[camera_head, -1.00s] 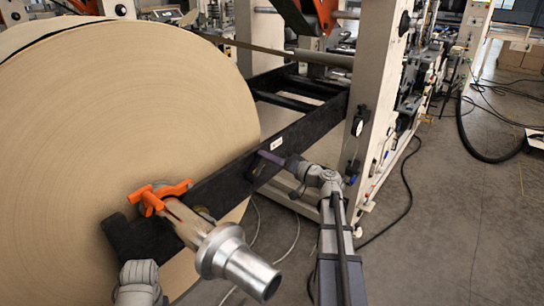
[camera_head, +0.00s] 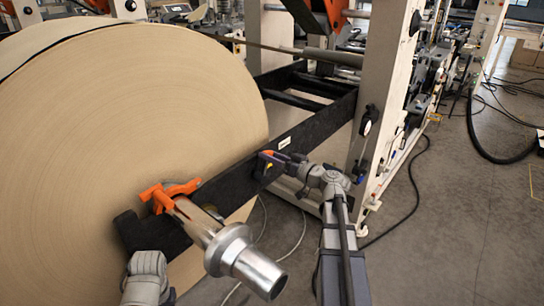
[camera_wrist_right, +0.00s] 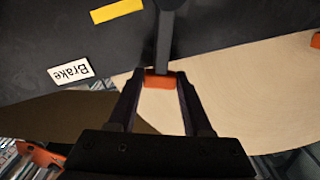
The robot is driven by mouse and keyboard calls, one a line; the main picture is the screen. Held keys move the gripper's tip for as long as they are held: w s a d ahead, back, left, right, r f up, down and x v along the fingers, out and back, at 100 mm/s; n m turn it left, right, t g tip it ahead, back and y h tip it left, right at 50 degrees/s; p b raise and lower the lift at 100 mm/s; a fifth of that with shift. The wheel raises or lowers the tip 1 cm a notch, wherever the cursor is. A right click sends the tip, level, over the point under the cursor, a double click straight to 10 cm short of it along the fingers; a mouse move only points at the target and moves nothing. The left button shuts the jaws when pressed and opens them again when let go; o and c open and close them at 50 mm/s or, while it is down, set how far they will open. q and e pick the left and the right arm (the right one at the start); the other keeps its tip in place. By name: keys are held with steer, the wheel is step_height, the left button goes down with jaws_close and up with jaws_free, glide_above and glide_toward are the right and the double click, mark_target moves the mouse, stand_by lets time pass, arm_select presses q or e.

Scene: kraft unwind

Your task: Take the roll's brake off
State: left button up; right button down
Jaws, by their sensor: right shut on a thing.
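The brake lever is a dark bar with an orange end (camera_wrist_right: 160,80), in the right wrist view. It lies against the black roll-stand arm (camera_head: 232,180), below a yellow mark (camera_wrist_right: 117,11) and beside a white "Brake" label (camera_wrist_right: 71,73). My right gripper (camera_head: 270,160) is shut on the orange end, with a finger on each side of it. In the head view the lever is small and partly hidden by the gripper. The large kraft roll (camera_head: 120,130) fills the left.
An orange clamp (camera_head: 170,195) sits at the roll's core, where a silver shaft end (camera_head: 245,260) sticks out toward me. A cream machine frame post (camera_head: 388,80) stands to the right. Cables (camera_head: 410,190) lie on the floor, which is otherwise open at right.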

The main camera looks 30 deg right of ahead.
steer(key=shift+c, duration=1.6)
jaws_free()
steer(key=v, duration=0.8)
